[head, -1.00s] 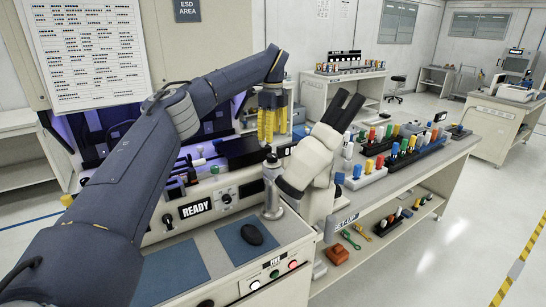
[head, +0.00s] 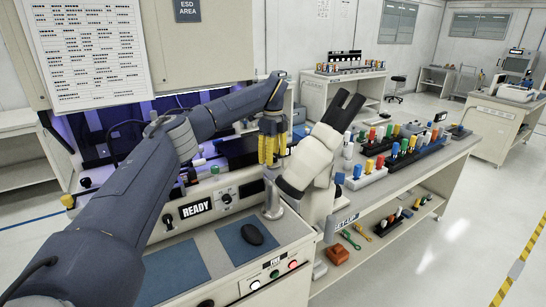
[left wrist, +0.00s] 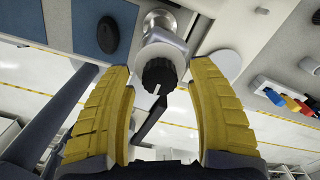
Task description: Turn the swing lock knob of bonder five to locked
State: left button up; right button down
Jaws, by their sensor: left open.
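The black ribbed swing lock knob (left wrist: 158,75) sits on top of a metal post, seen in the left wrist view. A dark bar extends from beside it toward the bottom of that view. My left gripper (head: 270,162) points down over the post (head: 272,200) beside the white microscope (head: 308,160). Its yellow fingers are open, one on each side of the knob in the wrist view, with gaps showing between them and it. In the head view the fingers hide the knob. I cannot read a bonder number or a lock mark. My right gripper is not in view.
The bonder front carries a READY sign (head: 196,208) and a small dial (head: 227,198). A black mouse (head: 252,234) lies on a blue mat (head: 236,252). The microscope stands close on the gripper's right. A rack of coloured knobs (head: 408,152) stands further right.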

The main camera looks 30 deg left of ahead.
pick_arm(q)
grip_shut()
dwell(0.3)
dwell(0.3)
jog(key=m, duration=0.4)
jog(key=shift+s+m, duration=0.1)
jog(key=shift+m, duration=0.3)
jog(key=m, duration=0.4)
jog(key=shift+d+m, duration=0.1)
jog(key=shift+m, duration=0.2)
jog(key=m, duration=0.4)
jog(key=shift+s+f, duration=0.1)
jog(key=shift+m, duration=2.2)
